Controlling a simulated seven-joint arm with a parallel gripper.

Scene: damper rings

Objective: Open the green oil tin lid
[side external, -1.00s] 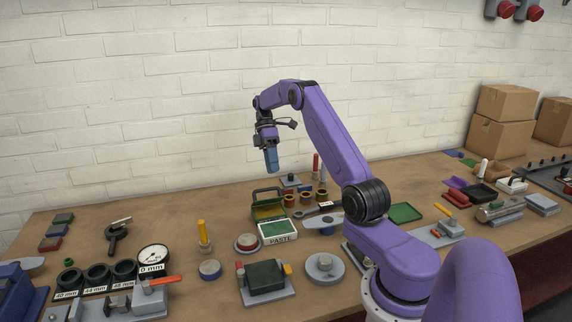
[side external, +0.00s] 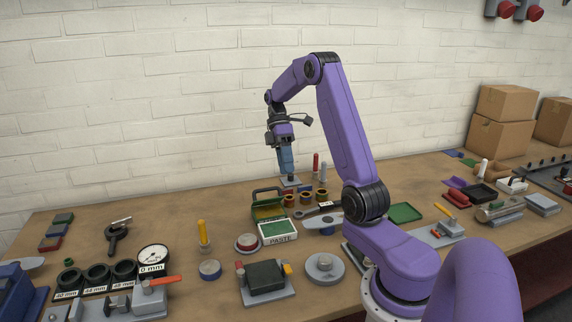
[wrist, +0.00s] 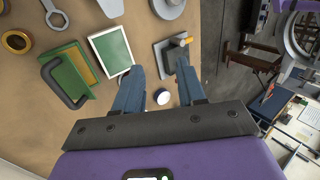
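The green oil tin (side external: 268,213), with a dark handle loop, stands on the bench behind the white-edged PASTE box. In the wrist view the tin (wrist: 72,84) is at upper left, with the dark handle along its left side and a brownish strip across it. I cannot tell clearly how its lid sits. My gripper (side external: 287,175) hangs above the bench, up and to the right of the tin in the side view. In the wrist view my gripper (wrist: 160,67) has its blue fingers apart with nothing held, and the tin lies outside them to the left.
The PASTE box (side external: 278,232) is close against the tin's front right. A wrench (side external: 317,211), brass rings (side external: 305,199) and a red upright pin (side external: 316,162) stand near. A round grey part (side external: 324,268) and a dark block fixture (side external: 266,275) sit in front.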

